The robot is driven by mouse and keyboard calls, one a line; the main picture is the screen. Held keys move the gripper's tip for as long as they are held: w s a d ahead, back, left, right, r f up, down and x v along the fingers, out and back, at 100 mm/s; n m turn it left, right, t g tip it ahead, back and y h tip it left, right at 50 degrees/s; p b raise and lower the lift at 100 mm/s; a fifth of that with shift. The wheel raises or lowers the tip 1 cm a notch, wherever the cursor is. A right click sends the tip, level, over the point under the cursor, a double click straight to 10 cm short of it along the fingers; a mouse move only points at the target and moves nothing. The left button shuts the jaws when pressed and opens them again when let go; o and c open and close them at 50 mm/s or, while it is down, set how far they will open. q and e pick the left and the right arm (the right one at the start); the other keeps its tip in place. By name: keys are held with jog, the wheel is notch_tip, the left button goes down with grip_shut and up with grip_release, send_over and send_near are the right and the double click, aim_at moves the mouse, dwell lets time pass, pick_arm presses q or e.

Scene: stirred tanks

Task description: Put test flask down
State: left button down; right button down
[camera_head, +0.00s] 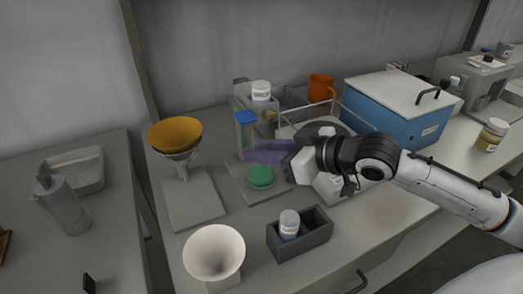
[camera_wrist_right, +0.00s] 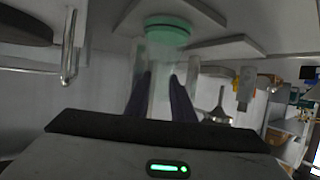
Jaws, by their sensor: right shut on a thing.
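My right gripper (camera_head: 262,151) reaches in from the right above the green disc (camera_head: 260,176). In the wrist view its two dark fingers (camera_wrist_right: 160,85) are on either side of a clear, tube-like vessel (camera_wrist_right: 152,72), which looks like the test flask; the gripper is shut on it. The flask's outline is hard to make out in the head view. The green disc also shows in the wrist view (camera_wrist_right: 167,28), at the flask's far end; whether they touch cannot be told. My left gripper is not in view.
The disc is on a pale plate (camera_head: 240,187). A blue-topped column (camera_head: 246,119) stands close behind the fingers. A dark holder (camera_head: 318,233) with a white-lidded jar (camera_head: 289,222), a white funnel (camera_head: 214,252) and an orange funnel (camera_head: 175,136) stand around. A blue box (camera_head: 407,122) is right.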

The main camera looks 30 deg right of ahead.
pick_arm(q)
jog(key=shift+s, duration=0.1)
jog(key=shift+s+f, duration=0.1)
pick_arm(e)
jog(key=c, duration=1.5)
grip_release()
jog(key=shift+s+d+r, duration=0.1)
jog(key=shift+s+d, duration=0.2)
jog(key=shift+s, duration=0.2)
jog(key=shift+v, duration=1)
pick_arm(q)
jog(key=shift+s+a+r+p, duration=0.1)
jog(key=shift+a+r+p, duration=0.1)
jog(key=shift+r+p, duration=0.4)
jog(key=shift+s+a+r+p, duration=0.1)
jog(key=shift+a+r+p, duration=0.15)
jog(key=shift+p, duration=0.6)
pick_arm(e)
jog(key=shift+v, duration=4.45)
jog(key=shift+a, duration=0.1)
